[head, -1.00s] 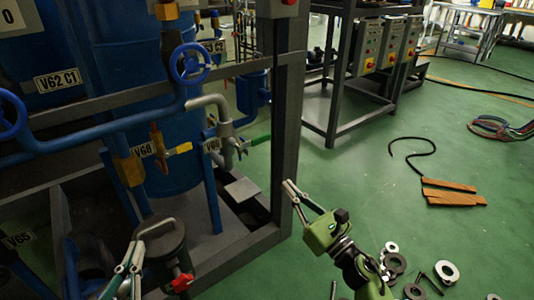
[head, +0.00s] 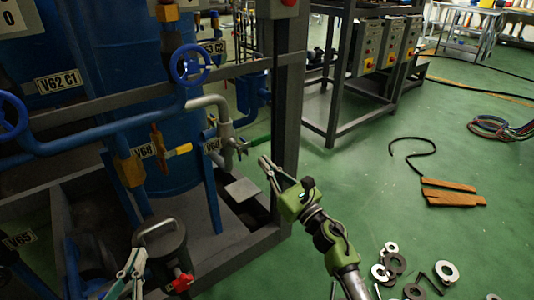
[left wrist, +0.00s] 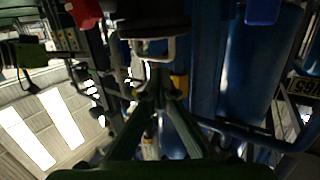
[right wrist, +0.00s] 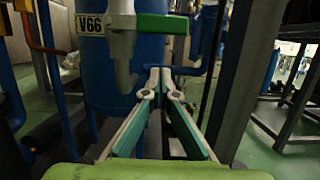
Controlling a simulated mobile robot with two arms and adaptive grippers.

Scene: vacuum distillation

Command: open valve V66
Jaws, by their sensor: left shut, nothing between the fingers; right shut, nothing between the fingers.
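Valve V66 is a grey pipe valve with a green lever handle (head: 259,142) pointing right, beside its label plate (head: 212,145). In the right wrist view the V66 label (right wrist: 90,24), grey valve body (right wrist: 122,35) and green handle (right wrist: 160,23) show at the top. My right gripper (head: 264,161) is shut and empty, just below the handle's right part in the head view. In the right wrist view its fingertips (right wrist: 160,72) sit below the handle, apparently apart from it. My left gripper (head: 138,254) is shut and empty at lower left, near a dark vessel; it also shows in the left wrist view (left wrist: 160,85).
A grey frame post (head: 290,110) stands close to the right of the valve. Valve V68 with a yellow handle (head: 178,150) is to its left. A dark vessel with a red knob (head: 182,281) stands at lower left. Metal rings (head: 395,263) lie on the open green floor.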

